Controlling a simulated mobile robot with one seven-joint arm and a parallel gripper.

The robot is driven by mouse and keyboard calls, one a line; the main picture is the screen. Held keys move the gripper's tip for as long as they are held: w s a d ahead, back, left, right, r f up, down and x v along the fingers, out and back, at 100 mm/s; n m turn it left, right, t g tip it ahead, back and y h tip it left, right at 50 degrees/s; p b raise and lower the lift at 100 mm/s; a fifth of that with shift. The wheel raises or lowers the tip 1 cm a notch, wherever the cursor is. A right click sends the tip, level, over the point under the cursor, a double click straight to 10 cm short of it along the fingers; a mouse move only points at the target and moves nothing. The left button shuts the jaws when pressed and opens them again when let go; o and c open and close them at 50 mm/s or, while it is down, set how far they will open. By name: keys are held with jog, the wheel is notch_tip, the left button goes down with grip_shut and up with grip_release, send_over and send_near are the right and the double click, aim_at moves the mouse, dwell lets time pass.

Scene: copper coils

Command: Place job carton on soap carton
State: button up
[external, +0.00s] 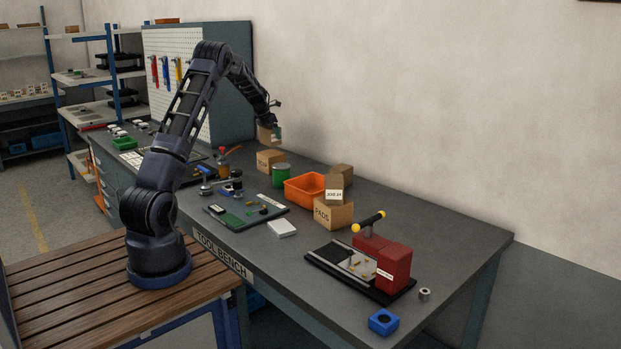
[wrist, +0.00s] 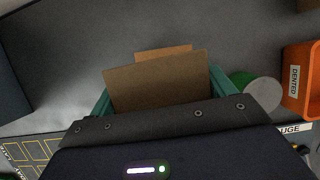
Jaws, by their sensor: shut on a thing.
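My gripper (external: 268,127) is shut on a small brown carton (external: 264,140), whose label I cannot read. In the wrist view the held carton (wrist: 157,82) sits between the teal fingers. It hangs just above a tan carton (external: 270,162) with dark printing too small to read surely, likely the soap carton. In the wrist view, an edge of that lower carton (wrist: 163,52) shows beyond the held one; the rest is hidden. I cannot tell whether the two touch. Another small carton (external: 334,186) bears a white label that seems to read JOB 24 and stands on the PADS carton (external: 335,214).
A green can (external: 281,175) stands just right of the lower carton, with an orange bin (external: 303,188) beyond it. Another brown carton (external: 342,170) is behind the labelled one. A pegboard (external: 180,85) rises at the back left.

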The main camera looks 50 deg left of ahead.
aim_at(272, 141)
jog(key=shift+f, duration=2.2)
jog(key=shift+f, duration=0.15)
jog(key=o, duration=1)
jog(key=shift+o, duration=0.2)
